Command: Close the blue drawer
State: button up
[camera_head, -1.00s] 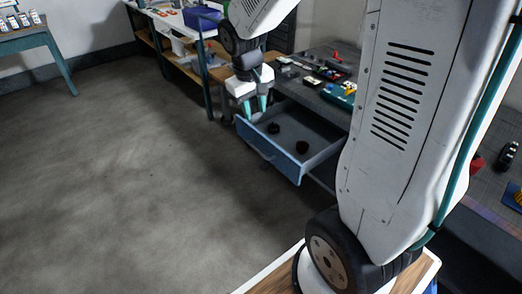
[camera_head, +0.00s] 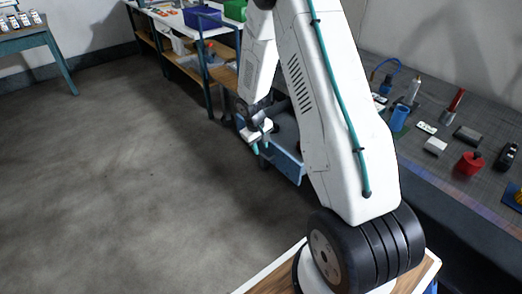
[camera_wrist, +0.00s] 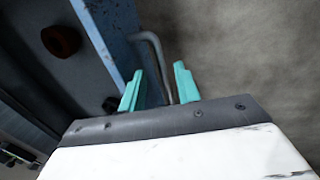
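The blue drawer (camera_head: 287,164) is pulled out from under the workbench, partly hidden by my arm in the head view. Its blue front wall (camera_wrist: 118,45) and grey bar handle (camera_wrist: 157,62) show in the wrist view. My gripper (camera_head: 262,138) is at the outer side of the drawer front, with its teal fingers apart. In the wrist view my gripper (camera_wrist: 158,82) has the handle showing between its fingers, the left one near the front wall. I cannot tell whether the fingers touch the handle. A dark reddish-brown round thing (camera_wrist: 61,40) lies inside the drawer.
The workbench at the right holds a blue cup (camera_head: 399,118), a red container (camera_head: 469,163) and other small items. Shelving with a blue bin (camera_head: 202,18) stands behind. The floor (camera_head: 120,170) to the left is clear.

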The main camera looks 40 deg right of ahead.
jog(key=shift+d+f, duration=0.25)
jog(key=shift+f, duration=1.05)
grip_shut()
